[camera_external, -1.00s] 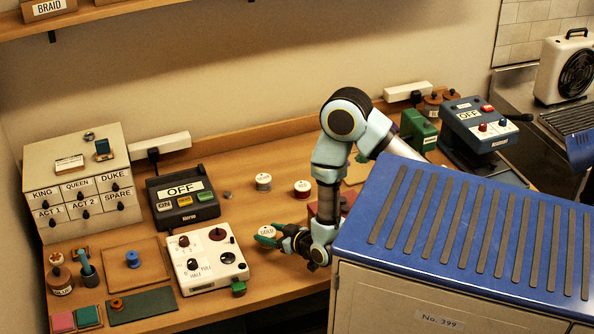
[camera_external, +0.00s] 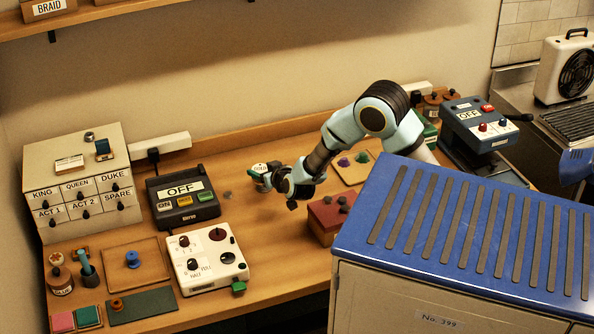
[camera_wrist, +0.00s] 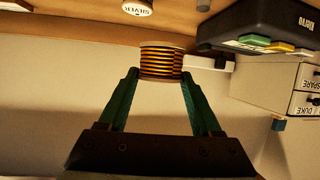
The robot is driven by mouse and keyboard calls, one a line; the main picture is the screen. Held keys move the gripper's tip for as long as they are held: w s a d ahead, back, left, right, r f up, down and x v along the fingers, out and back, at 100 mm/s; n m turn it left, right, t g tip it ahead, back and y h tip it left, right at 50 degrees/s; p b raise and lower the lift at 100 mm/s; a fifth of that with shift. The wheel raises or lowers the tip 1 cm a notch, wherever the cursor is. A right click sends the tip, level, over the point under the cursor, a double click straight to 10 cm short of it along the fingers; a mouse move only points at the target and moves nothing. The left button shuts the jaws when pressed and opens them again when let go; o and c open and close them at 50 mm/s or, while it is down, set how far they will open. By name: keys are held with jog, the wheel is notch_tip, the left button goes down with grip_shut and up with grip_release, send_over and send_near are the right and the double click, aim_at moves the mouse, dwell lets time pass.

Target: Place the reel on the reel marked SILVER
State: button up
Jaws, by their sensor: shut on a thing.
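My gripper (camera_external: 266,178) is shut on a reel with a white top marked GOLD (camera_external: 259,168), held up over the back middle of the table. In the wrist view the held reel (camera_wrist: 161,63) shows dark and orange bands between the green fingertips (camera_wrist: 161,76). The reel marked SILVER (camera_wrist: 137,7) stands on the table at the top edge of the wrist view, apart from the held reel. In the external view I cannot make out the SILVER reel; my gripper and the held reel cover that area.
A black OFF box (camera_external: 183,199) stands left of my gripper, with a white control box (camera_external: 208,258) in front of it. A dark red box (camera_external: 328,218) stands to the right. The table between is clear.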

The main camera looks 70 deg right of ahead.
jog(key=w+d+r+m+h+b, duration=0.1)
jog(key=w+d+r, duration=0.2)
jog(key=d, duration=0.5)
jog(key=shift+g, duration=0.3)
jog(key=f, duration=0.4)
jog(key=shift+w+d+f+p, duration=0.15)
jog(key=shift+w+f+p, duration=0.1)
jog(key=shift+f+p, duration=0.75)
jog(key=shift+f, duration=1.8)
jog(key=shift+f, duration=0.15)
jog(key=o, duration=1.4)
jog(key=shift+r, duration=0.25)
jog(key=b+v, duration=0.3)
jog(key=v, duration=0.9)
